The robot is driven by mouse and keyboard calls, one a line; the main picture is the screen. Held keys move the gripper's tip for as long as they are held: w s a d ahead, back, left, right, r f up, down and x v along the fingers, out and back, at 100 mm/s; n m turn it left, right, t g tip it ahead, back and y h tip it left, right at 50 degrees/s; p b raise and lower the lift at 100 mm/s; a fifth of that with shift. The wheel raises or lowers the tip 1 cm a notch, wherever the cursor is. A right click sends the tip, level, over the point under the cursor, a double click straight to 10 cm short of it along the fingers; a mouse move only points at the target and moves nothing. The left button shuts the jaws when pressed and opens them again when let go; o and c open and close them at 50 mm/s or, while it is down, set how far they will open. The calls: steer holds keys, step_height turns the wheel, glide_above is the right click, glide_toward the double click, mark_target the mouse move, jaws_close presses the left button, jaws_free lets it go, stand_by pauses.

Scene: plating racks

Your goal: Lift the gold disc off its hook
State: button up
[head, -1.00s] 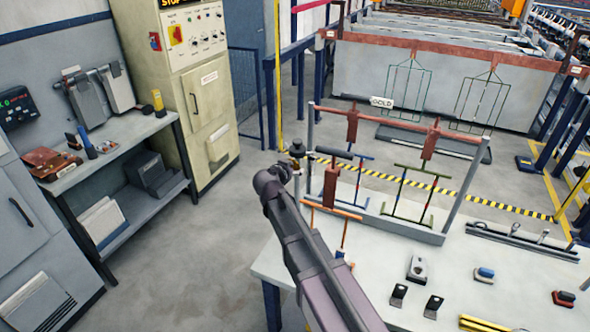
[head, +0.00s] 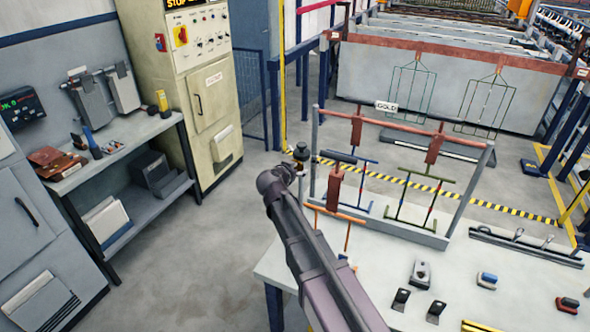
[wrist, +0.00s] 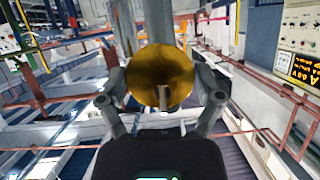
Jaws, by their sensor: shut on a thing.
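In the wrist view, the gold disc (wrist: 150,72) is between the two fingers of my gripper (wrist: 163,90), which is shut on it. The disc faces the camera, and a short pale metal piece shows in front of its lower part. In the head view, the disc does not show clearly and my arm hides most of the gripper, near the left end of a rack frame (head: 393,126) with a "GOLD" sign (head: 386,107).
The frame stands on a pale table (head: 380,275) with small tools and a black hook bar (head: 525,246). Coloured hangers (head: 424,195) hang close to my arm. A shelf unit (head: 120,150) and control cabinet (head: 205,90) stand left. The floor between is clear.

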steer(key=shift+s+a+r+p, duration=0.2)
steer(key=shift+s+r+p, duration=0.05)
steer(key=shift+s+p, duration=0.1)
stand_by(0.4)
steer(key=shift+s+r, duration=0.15)
steer(key=shift+s, duration=0.15)
stand_by(0.4)
steer(key=shift+s+a, duration=0.2)
steer(key=shift+s, duration=0.4)
steer(key=shift+s+a, duration=0.1)
steer(key=shift+s, duration=0.05)
steer(key=shift+s, duration=0.15)
steer(key=shift+s+a+r+p, duration=0.15)
steer(key=shift+s+a, duration=0.25)
steer(key=shift+s, duration=0.65)
steer(key=shift+s+a+r+p, duration=0.1)
steer(key=shift+s+a, duration=0.3)
steer(key=shift+s, duration=0.65)
steer(key=shift+s+a+r+p, duration=0.15)
steer(key=shift+s+a, duration=0.25)
steer(key=shift+s, duration=0.65)
